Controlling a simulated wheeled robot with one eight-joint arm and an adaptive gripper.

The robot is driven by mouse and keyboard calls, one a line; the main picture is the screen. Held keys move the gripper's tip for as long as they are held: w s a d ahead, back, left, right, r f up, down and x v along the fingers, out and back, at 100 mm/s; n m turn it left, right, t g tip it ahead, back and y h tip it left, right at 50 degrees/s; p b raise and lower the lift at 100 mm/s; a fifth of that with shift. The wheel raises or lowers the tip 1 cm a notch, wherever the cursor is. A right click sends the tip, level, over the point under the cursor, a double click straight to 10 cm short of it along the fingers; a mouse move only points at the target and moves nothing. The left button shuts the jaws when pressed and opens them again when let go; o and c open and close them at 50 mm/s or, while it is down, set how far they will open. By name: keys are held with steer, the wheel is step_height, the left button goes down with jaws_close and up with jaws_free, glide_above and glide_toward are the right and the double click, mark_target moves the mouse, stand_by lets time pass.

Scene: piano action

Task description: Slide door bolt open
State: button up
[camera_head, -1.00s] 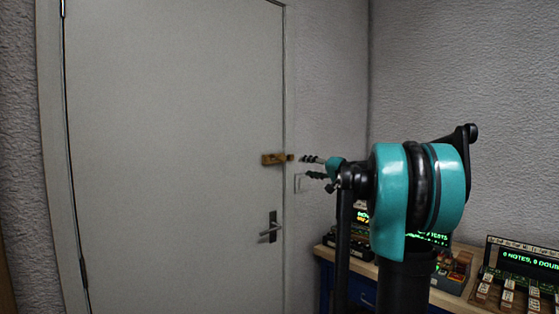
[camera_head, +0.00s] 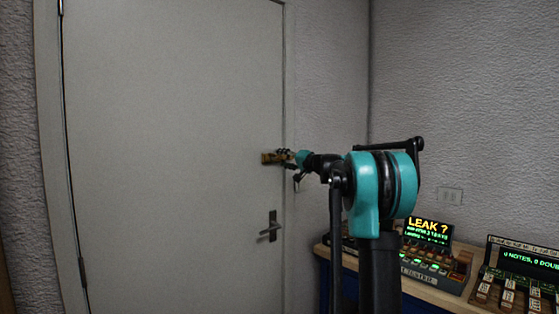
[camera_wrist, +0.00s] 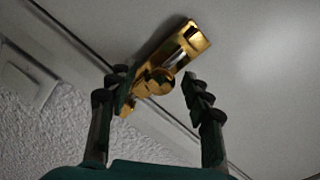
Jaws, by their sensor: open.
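The brass door bolt (camera_head: 268,158) is mounted near the right edge of the grey door (camera_head: 170,150), above the lever handle. In the wrist view the bolt (camera_wrist: 178,55) lies diagonally, with a round knob (camera_wrist: 160,81) on it and its lower end reaching over the door's edge gap. My gripper (camera_head: 286,156) is at the bolt's right end. In the wrist view my gripper (camera_wrist: 151,92) is open, with one dark ribbed finger on each side of the knob. The left finger overlaps part of the bolt in the picture. Whether either finger touches cannot be told.
The door's lever handle (camera_head: 270,229) is below the bolt. A light switch (camera_wrist: 28,80) is on the textured wall beside the frame. A wooden desk (camera_head: 440,297) with lit display devices stands at the lower right.

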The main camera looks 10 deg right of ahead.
steer(key=shift+x, duration=1.2)
steer(key=shift+c, duration=0.6)
jaws_close()
